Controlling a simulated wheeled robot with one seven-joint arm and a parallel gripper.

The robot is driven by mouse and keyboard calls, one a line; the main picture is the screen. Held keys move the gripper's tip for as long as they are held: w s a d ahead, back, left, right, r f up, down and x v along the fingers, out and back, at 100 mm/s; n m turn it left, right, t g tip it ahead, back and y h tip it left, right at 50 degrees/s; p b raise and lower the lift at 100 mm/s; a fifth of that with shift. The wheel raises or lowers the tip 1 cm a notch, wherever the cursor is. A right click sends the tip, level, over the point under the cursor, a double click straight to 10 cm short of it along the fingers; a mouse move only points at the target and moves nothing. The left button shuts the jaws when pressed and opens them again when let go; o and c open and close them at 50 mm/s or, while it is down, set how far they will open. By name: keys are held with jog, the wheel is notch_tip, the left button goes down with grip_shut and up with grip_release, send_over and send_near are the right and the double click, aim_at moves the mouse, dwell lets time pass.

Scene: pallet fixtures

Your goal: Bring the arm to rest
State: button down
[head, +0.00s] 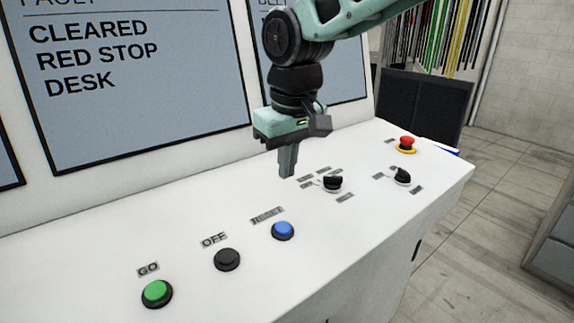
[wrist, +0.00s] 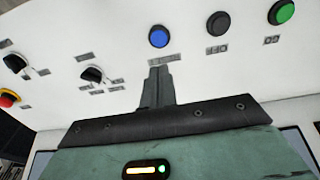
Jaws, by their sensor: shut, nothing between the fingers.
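My gripper (head: 287,172) points down above the white control desk (head: 190,260), behind the blue RESET button and left of the nearer black knob. Its fingers are together and hold nothing. In the wrist view the shut fingers (wrist: 158,72) show in front of the RESET label, partly covering it. The fingertips appear to be above the desk top, apart from the button and knob. My arm reaches in from the upper right in the head view.
The desk bears a green GO button (head: 157,292), a black OFF button (head: 227,259), a blue RESET button (head: 283,230), two black knobs (head: 332,182) (head: 402,176) and a red stop button (head: 407,143). A screen (head: 130,110) reading "CLEARED RED STOP DESK" stands behind. Open floor lies right.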

jog(key=s+d+f, duration=0.3)
jog(key=s, duration=0.5)
jog(key=s+d+f+g, duration=0.1)
jog(key=s+d+f, duration=0.3)
jog(key=s, duration=0.4)
jog(key=s+d+f+n+b, duration=0.1)
jog(key=s+d+f, duration=0.2)
jog(key=s, duration=0.5)
jog(key=shift+s+d+f, duration=0.15)
jog(key=shift+d+f, duration=0.15)
jog(key=shift+d, duration=0.3)
